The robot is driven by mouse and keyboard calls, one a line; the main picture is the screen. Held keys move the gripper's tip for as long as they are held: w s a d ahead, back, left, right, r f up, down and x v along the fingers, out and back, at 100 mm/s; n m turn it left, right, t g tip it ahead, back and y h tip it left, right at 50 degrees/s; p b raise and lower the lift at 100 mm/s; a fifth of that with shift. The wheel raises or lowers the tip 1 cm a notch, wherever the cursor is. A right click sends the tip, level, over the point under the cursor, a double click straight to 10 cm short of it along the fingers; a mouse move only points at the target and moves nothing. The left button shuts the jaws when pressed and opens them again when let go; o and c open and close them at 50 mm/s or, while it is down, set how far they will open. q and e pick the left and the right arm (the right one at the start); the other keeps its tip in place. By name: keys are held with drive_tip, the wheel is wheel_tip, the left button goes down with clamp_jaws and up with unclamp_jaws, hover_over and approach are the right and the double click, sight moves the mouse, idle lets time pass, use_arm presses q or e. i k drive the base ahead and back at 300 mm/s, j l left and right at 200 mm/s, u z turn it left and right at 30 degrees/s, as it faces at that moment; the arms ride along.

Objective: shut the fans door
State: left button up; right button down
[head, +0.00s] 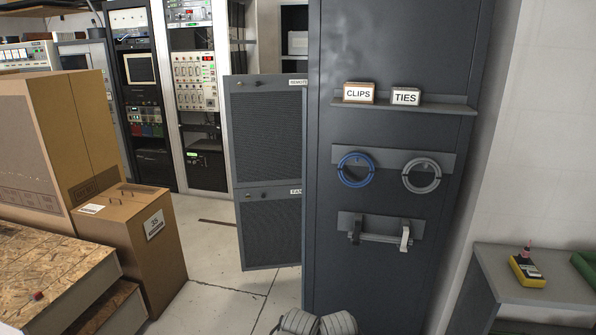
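The fans door (270,229) is a dark grey panel with a mesh face, left of a tall dark cabinet (390,270). Its small white label, partly cut off by the cabinet's edge, seems to read "FAN". The door stands out to the left past the cabinet side, so it looks open. Its right edge is hidden behind the cabinet. A similar mesh door (266,130) labelled "REMOTE" stands out directly above it. Neither of my gripper fingertips shows in the head view.
Cardboard boxes (125,240) and wooden-topped crates (45,275) stand at left. Pale floor (215,270) is clear before the doors. Grey rounded shapes show at bottom centre. A bench (560,293) is at right.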

sight(269, 222)
drive_tip(key=i+j+u, duration=0.1)
drive_tip(key=i, duration=0.35)
drive_tip(key=i+j, duration=0.2)
drive_tip(key=i, duration=0.25)
drive_tip(key=i+j+u, duration=0.15)
drive_tip(key=i, duration=0.25)
drive_tip(key=i+j, duration=0.85)
drive_tip(key=i+j+u, duration=0.05)
drive_tip(key=i, duration=0.05)
